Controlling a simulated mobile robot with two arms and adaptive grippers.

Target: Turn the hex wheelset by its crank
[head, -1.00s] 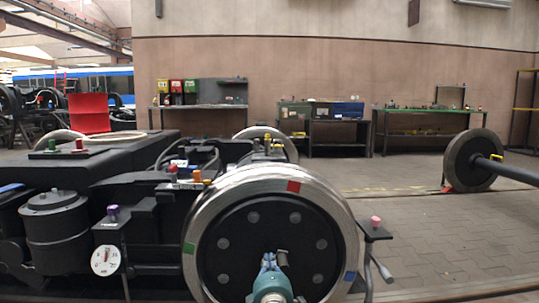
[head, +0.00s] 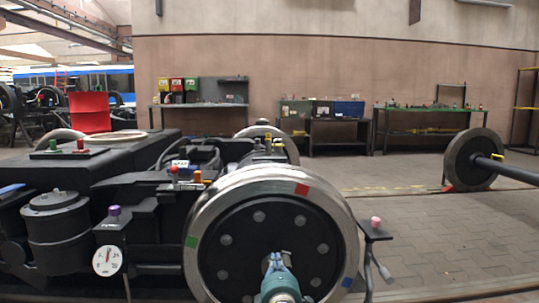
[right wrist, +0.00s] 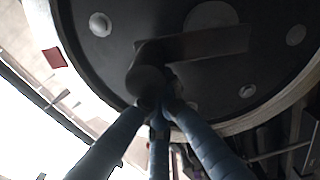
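The large steel wheel (head: 318,230) faces me in the head view, with a ring of bolts on its dark disc. Its rim carries a red mark (head: 302,189) at the top right, a green mark (head: 191,241) at the left and a blue mark (head: 346,282) at the lower right. My right gripper (head: 277,262) is in front of the hub. In the right wrist view, its fingers (right wrist: 158,103) close around the knob of the crank (right wrist: 205,43), whose arm runs to the right. In the head view my gripper mostly hides the crank. My left gripper is not in view.
The dark bogie frame (head: 120,195) fills the left, with a dial gauge (head: 107,261) on it. A stand with a pink knob (head: 375,222) and a lever is close to the wheel's right. Another wheelset (head: 465,160) stands further right. The paved floor (head: 440,215) between is open.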

